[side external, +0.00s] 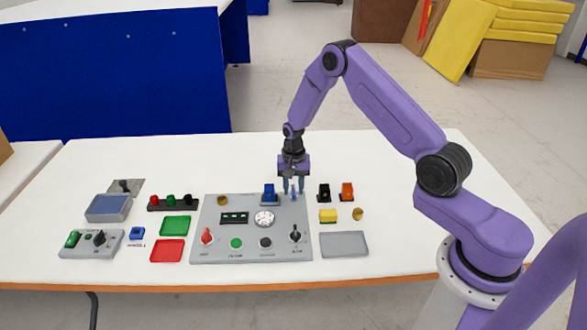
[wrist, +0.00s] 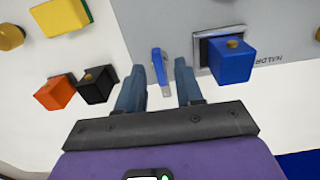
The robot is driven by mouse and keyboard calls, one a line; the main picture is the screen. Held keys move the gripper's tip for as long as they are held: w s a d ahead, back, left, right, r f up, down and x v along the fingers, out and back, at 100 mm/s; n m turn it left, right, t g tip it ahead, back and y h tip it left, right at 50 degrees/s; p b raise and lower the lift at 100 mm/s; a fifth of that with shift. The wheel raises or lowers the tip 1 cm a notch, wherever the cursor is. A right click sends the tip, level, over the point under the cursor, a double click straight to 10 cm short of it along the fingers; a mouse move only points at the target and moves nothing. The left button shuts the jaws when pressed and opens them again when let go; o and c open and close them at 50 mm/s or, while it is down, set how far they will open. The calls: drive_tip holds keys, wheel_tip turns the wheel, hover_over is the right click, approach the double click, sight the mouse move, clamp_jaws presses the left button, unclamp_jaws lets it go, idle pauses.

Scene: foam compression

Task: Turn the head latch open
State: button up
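The head latch appears to be a small blue lever (wrist: 157,64) with a grey metal end, at the edge of the grey panel (wrist: 150,25). In the side external view the blue lever (side external: 293,194) is small, at the panel's back right. My gripper (wrist: 160,80) points down over it, with its fingers apart on either side of the lever. In the side external view my gripper (side external: 293,187) is just above or around the lever. A gap shows on both sides, and I see no contact. Exact finger height is hard to tell.
A blue block (wrist: 231,60) in a grey frame stands close beside one finger. A black block (wrist: 96,85) and an orange block (wrist: 55,93) stand on the other side. A red knob (side external: 207,236) and a black switch (side external: 295,234) rise from the panel's front.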

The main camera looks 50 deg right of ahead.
sight(293, 191)
wheel_tip(293, 191, up, 17)
idle(0.4)
drive_tip(key=s+a+r+n, duration=0.3)
drive_tip(key=s+a+n, duration=0.3)
drive_tip(key=s+a, duration=0.15)
drive_tip(key=s+a+r+n, duration=0.4)
drive_tip(key=s+a+n, duration=0.1)
drive_tip(key=s+a, duration=0.25)
drive_tip(key=s+d+n, duration=0.2)
drive_tip(key=s+n, duration=0.8)
drive_tip(key=s, duration=1.2)
drive_tip(key=shift+d+r+n, duration=0.15)
drive_tip(key=shift+r+n, duration=0.05)
drive_tip(key=shift+n, duration=0.2)
